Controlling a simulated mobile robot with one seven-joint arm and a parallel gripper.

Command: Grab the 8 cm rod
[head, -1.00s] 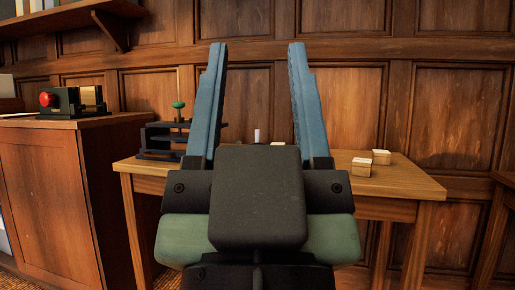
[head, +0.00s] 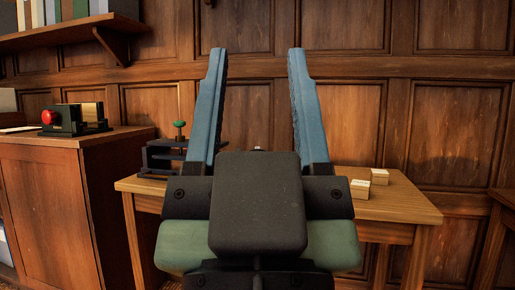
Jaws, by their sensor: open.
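My gripper (head: 257,55) fills the middle of the head view, its two blue fingers upright and wide apart. Nothing is between them but the view of the wall panels. The wooden table (head: 400,208) lies behind and below it. A small pale tip (head: 257,148) just shows over the top of my gripper's dark body. I cannot tell whether it belongs to the 8 cm rod; the rest is hidden behind the gripper. No other rod can be made out.
Two pale small boxes (head: 360,189) (head: 380,176) sit on the table at right. A dark stand with a green knob (head: 179,124) is at the table's left. A cabinet (head: 45,200) bears a device with a red knob (head: 49,117). A shelf (head: 70,34) hangs upper left.

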